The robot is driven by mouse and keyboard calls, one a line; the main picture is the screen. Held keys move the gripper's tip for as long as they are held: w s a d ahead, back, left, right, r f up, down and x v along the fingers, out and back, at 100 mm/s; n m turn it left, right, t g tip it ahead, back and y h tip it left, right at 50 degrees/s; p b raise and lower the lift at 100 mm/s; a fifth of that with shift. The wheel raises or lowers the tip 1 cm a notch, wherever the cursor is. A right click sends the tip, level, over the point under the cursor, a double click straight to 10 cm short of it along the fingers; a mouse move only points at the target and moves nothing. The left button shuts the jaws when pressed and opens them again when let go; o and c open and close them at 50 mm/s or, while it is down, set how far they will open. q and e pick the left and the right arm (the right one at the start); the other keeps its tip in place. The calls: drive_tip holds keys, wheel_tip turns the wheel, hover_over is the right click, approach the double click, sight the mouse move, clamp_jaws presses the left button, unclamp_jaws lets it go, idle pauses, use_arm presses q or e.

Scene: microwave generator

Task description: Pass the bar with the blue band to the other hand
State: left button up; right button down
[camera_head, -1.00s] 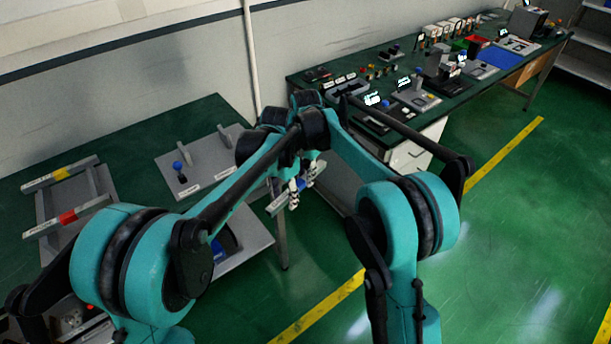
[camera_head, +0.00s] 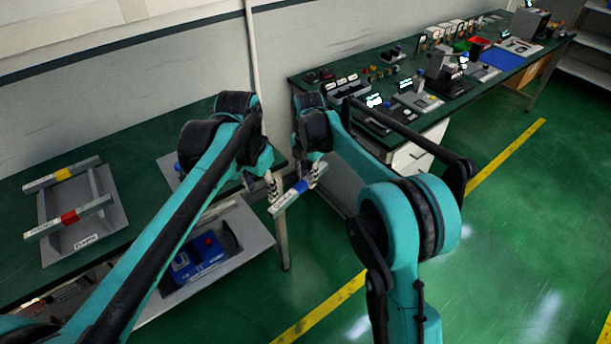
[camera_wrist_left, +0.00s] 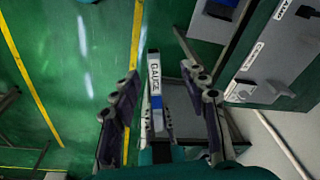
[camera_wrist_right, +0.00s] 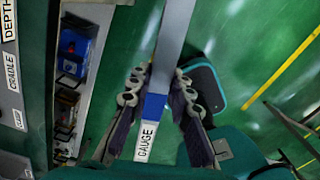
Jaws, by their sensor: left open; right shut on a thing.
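The bar with the blue band (camera_head: 287,198) is held in the air beside the left table's corner, a white GAUGE label near one end. My right gripper (camera_head: 315,175) is shut on it; in the right wrist view the fingers (camera_wrist_right: 157,88) close around the bar just beyond the blue band (camera_wrist_right: 153,107). My left gripper (camera_head: 262,190) is open near the labelled end, left of the bar. In the left wrist view the bar (camera_wrist_left: 155,70) appears between the spread fingers (camera_wrist_left: 163,95), with neither finger visibly touching it. I cannot tell its depth between them.
A grey cradle (camera_head: 98,222) on the left table carries a bar with a yellow band (camera_head: 60,174) and a bar with a red band (camera_head: 66,217). A lower shelf (camera_head: 255,241) holds a blue item (camera_head: 197,258). A crowded workbench (camera_head: 425,122) stands behind right. The floor at right is clear.

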use_arm(q)
drive_tip(key=s+a+f+n+t, duration=0.2)
drive_tip(key=s+a, duration=0.3)
drive_tip(key=s, duration=0.3)
drive_tip(key=s+a+f+n+t, duration=0.3)
drive_tip(key=s+a+f+n, duration=0.1)
drive_tip(key=s, duration=0.3)
drive_tip(key=shift+s+a+f, duration=0.35)
drive_tip(key=shift+a, duration=0.2)
